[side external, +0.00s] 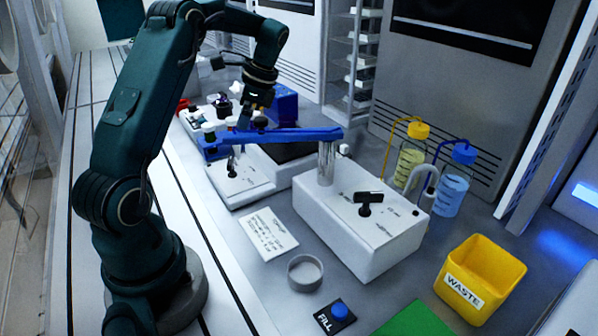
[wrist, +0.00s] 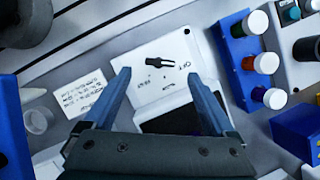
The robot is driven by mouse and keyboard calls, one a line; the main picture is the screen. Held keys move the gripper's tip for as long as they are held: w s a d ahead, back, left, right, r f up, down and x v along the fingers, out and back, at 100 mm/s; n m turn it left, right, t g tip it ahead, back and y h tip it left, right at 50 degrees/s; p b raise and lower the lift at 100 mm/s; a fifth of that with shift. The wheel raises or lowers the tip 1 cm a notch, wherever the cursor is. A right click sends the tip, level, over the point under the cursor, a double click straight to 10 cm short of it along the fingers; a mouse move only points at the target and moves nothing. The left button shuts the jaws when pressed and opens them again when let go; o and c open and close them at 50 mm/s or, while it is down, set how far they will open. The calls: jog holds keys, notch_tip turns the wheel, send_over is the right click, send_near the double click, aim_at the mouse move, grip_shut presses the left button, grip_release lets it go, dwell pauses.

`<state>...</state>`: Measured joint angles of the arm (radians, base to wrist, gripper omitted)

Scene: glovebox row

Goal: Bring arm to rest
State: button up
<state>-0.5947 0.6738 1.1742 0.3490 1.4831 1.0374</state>
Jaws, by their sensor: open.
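My gripper (side external: 254,112) hangs from my dark green arm, above the far end of the bench and close to a blue bar (side external: 290,134). In the wrist view my gripper (wrist: 158,75) has its two blue fingers spread wide, with nothing held between them. In the side view I cannot tell whether the gripper touches the blue bar.
A white box (side external: 335,232) with a black handle (side external: 367,203) stands mid-bench. Yellow-capped (side external: 411,158) and blue-capped (side external: 453,184) bottles stand behind it, with a yellow waste bin (side external: 480,280) at right. A round dish (side external: 305,272) lies in front.

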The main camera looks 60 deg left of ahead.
jog(key=w+d+r+t+y, duration=0.1)
jog(key=w+r+t+y, duration=0.15)
jog(key=r, duration=0.25)
jog(key=w+d+r+t+y, duration=0.1)
jog(key=d+r+t, duration=0.1)
jog(key=r+t, duration=0.3)
jog(key=d+n+h, duration=0.1)
jog(key=d, duration=0.4)
jog(key=s+d+r+n+t+h, duration=0.1)
jog(key=d, duration=0.3)
jog(key=s+d+n+t+h, duration=0.1)
jog(key=d, duration=0.4)
jog(key=shift+d+r+h, duration=0.15)
jog(key=shift+d+h, duration=0.2)
jog(key=s+d+f+n+h, duration=0.2)
jog(key=s+d+f, duration=0.3)
jog(key=s, duration=0.4)
jog(key=shift+s+d+n, duration=0.25)
jog(key=shift+d+n, duration=0.15)
jog(key=shift+d, duration=0.45)
jog(key=shift+f, duration=0.1)
